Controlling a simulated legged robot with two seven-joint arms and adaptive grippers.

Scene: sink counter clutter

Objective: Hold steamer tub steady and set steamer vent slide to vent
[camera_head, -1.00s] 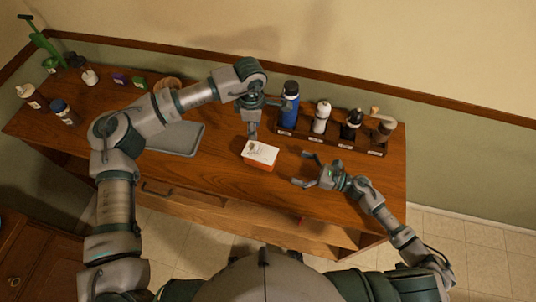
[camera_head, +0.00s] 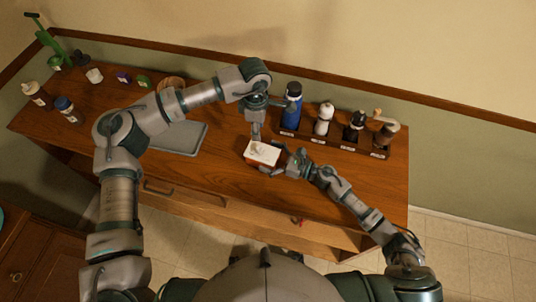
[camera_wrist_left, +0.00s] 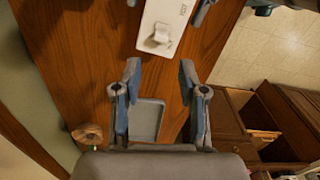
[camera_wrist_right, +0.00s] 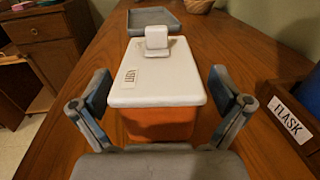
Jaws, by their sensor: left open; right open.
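The steamer tub is an orange-red box (camera_wrist_right: 160,125) with a white lid (camera_wrist_right: 160,88), upright on the counter; its lid also shows in the head view (camera_head: 264,153). The vent slide, a white raised knob (camera_wrist_right: 157,40), sits at the lid's end away from my right gripper. A VENT label (camera_wrist_right: 130,78) is on the lid nearer my right gripper. My right gripper (camera_wrist_right: 160,84) is open, its fingers either side of the tub's near end, with no clear contact. My left gripper (camera_wrist_left: 160,66) is open and empty, pointing down just beyond the slide's end.
A labelled rack (camera_head: 330,144) with a blue flask (camera_head: 292,110) and several bottles stands right of the tub, close to my right gripper. A grey tray (camera_head: 182,140) lies left of it. Bottles and small items fill the far left. Counter in front is clear.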

